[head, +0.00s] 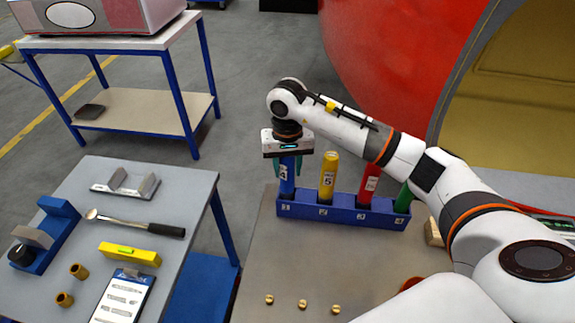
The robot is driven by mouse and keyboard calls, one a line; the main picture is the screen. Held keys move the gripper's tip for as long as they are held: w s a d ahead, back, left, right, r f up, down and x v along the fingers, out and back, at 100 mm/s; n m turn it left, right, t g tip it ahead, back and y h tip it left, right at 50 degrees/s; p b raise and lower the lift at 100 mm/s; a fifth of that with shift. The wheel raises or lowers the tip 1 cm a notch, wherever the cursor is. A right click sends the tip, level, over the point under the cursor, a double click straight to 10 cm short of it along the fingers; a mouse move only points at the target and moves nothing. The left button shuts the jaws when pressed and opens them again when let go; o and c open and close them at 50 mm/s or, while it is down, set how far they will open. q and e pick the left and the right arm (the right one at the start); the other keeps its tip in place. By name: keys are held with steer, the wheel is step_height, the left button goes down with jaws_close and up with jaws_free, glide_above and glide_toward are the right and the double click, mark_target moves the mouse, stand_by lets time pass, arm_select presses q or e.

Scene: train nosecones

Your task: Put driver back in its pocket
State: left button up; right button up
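A blue driver (287,182) with a number on its handle stands upright at the leftmost pocket of the blue rack (341,214). My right gripper (288,166) points down over it, with a teal finger close against each side of the handle; it looks shut on the driver. The top of the handle is hidden by the gripper, and the lower end by the rack's front wall. A yellow driver (328,178), a red driver (368,184) and a green driver (403,198) stand in the other pockets. My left gripper is out of view.
Several brass pieces (302,304) lie on the front of the rack's table (262,262). A side table (190,187) at left holds a ratchet (135,222), a yellow level (130,254) and a clipboard (122,297). A large red nosecone (395,60) stands behind.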

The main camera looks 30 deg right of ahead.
steer(key=shift+o, duration=1.3)
steer(key=shift+s, duration=0.1)
steer(key=shift+r, duration=0.4)
step_height(320, 180, up, 10)
steer(key=b, duration=0.3)
steer(key=shift+r, duration=0.8)
